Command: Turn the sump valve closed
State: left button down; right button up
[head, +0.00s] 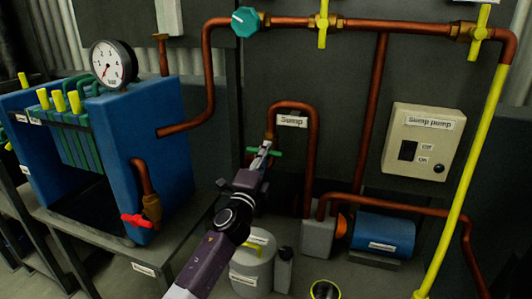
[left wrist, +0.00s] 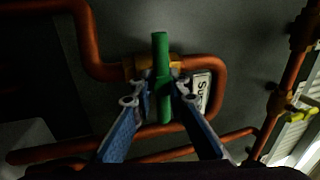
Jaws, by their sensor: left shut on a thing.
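The sump valve has a green bar handle (head: 278,153) on a copper pipe, beside the "Sump" label (head: 291,121) in the head view. The handle lies roughly level there, across the upright pipe. In the left wrist view the green handle (left wrist: 161,60) crosses the pipe and the brass valve body (left wrist: 133,68). My left gripper (head: 263,152) is at the valve, shut on the handle. In the left wrist view its fingers (left wrist: 161,90) stand on either side of the handle's middle and partly hide the brass body. My right gripper is not in view.
A blue filter press (head: 165,150) with a gauge (head: 113,63) and red valve handle (head: 136,220) stands left. Copper pipes surround the valve. A sump pump switch box (head: 424,140), blue motor (head: 382,233) and yellow pole (head: 463,185) are to the right. A grey canister (head: 252,268) stands below.

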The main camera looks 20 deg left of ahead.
pick_arm(q)
jog(key=shift+r, duration=0.1)
dwell(0.4)
jog(key=c, duration=1.9)
grip_release()
